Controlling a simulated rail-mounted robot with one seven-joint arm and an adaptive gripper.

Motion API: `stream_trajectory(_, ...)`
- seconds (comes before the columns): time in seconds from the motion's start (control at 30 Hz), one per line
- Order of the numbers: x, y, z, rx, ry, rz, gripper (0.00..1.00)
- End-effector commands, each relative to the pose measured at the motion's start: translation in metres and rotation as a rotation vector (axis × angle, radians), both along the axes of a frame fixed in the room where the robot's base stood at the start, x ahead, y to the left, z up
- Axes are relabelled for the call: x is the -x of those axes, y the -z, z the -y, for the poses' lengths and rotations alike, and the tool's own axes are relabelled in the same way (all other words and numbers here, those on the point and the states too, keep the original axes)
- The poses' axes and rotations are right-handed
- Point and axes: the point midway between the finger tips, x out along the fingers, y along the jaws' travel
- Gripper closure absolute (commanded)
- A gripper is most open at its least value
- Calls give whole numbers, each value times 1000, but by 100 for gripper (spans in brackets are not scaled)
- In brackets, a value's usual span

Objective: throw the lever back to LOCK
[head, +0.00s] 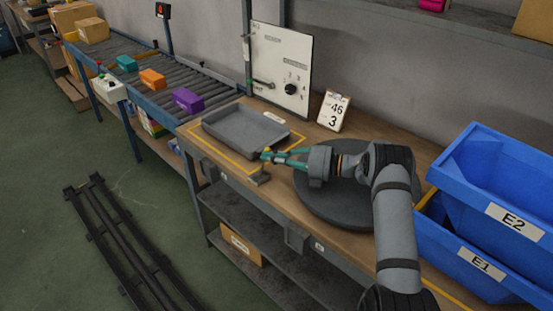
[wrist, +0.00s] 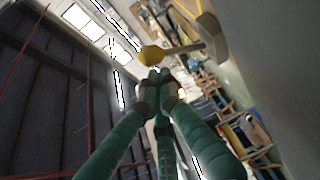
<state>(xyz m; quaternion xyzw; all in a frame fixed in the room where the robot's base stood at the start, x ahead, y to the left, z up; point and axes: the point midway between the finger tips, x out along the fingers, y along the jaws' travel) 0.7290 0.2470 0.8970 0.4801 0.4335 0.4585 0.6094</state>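A lever with a yellow knob (wrist: 152,55) and a grey bar (wrist: 188,48) shows in the wrist view, just beyond my fingertips. In the head view the yellow knob (head: 267,150) is a small spot at my gripper's tip, above a grey block (head: 258,179) at the table's front edge. My gripper (wrist: 159,74) has green fingers that converge at their tips; they look shut, with the knob beyond rather than between them. Whether they touch the knob I cannot tell. In the head view my gripper (head: 268,156) reaches left over the table. No LOCK marking is readable.
A grey tray (head: 213,126) lies behind the gripper tip, inside a yellow outline. A white panel (head: 290,62) with a dark knob and a handle stands at the back. A number card (head: 333,112) is near it. Blue bins (head: 463,225) stand at right. A roller conveyor (head: 139,63) is at left.

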Motion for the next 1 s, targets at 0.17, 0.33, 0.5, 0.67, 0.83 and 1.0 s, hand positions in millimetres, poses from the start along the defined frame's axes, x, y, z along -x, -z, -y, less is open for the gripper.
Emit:
stream_trajectory(0.17,2,1,-9,0,-14,1,100)
stream_trajectory(0.33,2,1,-11,0,-17,0,100)
stream_trajectory(0.5,2,1,-10,1,-17,0,100)
stream_trajectory(0.67,2,1,-10,0,-17,0,100)
stream_trajectory(0.83,2,-11,-10,0,-16,2,100)
stream_trajectory(1.0,2,-41,-10,1,-17,5,100)
